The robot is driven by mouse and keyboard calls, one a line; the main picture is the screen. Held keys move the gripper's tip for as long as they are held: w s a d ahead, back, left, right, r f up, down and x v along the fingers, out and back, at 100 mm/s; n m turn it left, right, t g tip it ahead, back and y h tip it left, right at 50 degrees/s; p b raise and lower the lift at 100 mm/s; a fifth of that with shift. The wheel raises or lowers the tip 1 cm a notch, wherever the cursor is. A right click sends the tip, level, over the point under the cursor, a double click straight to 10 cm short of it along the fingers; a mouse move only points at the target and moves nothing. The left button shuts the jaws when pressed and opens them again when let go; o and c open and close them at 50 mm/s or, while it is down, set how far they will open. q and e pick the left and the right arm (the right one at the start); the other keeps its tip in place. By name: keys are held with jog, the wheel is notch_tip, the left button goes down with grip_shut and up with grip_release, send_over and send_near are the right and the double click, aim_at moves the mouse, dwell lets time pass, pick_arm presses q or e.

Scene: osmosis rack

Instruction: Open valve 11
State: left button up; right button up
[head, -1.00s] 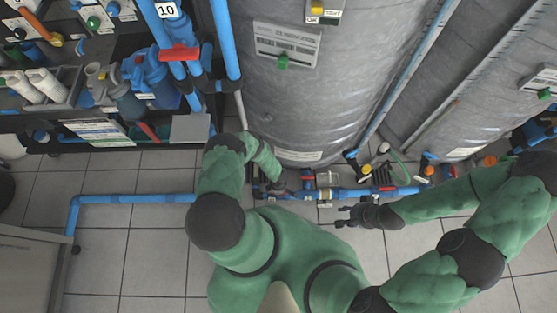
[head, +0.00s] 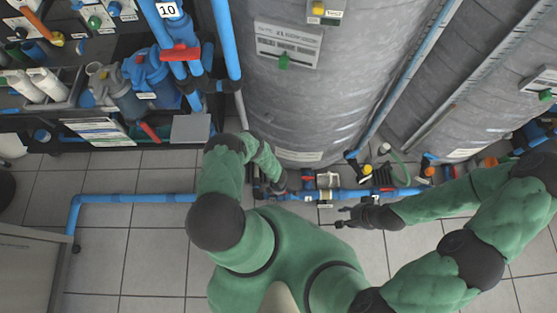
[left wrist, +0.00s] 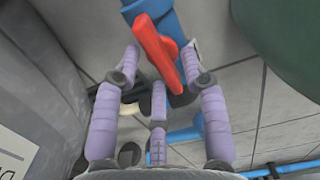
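Low blue pipework with small valves (head: 308,185) runs along the floor at the foot of the large grey tank. No number 11 can be read in these frames. My left gripper (head: 279,186) is down at this pipe, largely hidden by its own arm in the head view. In the left wrist view, my left gripper (left wrist: 160,75) has its purple fingers spread. A red valve handle (left wrist: 155,45) on a blue pipe lies between and beyond the fingertips; contact cannot be told. My right gripper (head: 343,217) is empty, fingers apart, above the floor tiles just in front of the pipe.
The large grey tank (head: 300,100) stands directly behind the pipe. A pipe with a red handle and the label 10 (head: 167,10) rises at upper left, beside a dark shelf (head: 75,110) of fittings.

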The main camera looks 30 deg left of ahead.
pick_arm(q)
jog(key=shift+r, duration=0.1)
jog(key=shift+w+r, duration=0.1)
jog(key=shift+r, duration=0.1)
notch_tip(320, 180, up, 11)
jog(key=shift+r, duration=0.2)
dwell(0.7)
dwell(0.6)
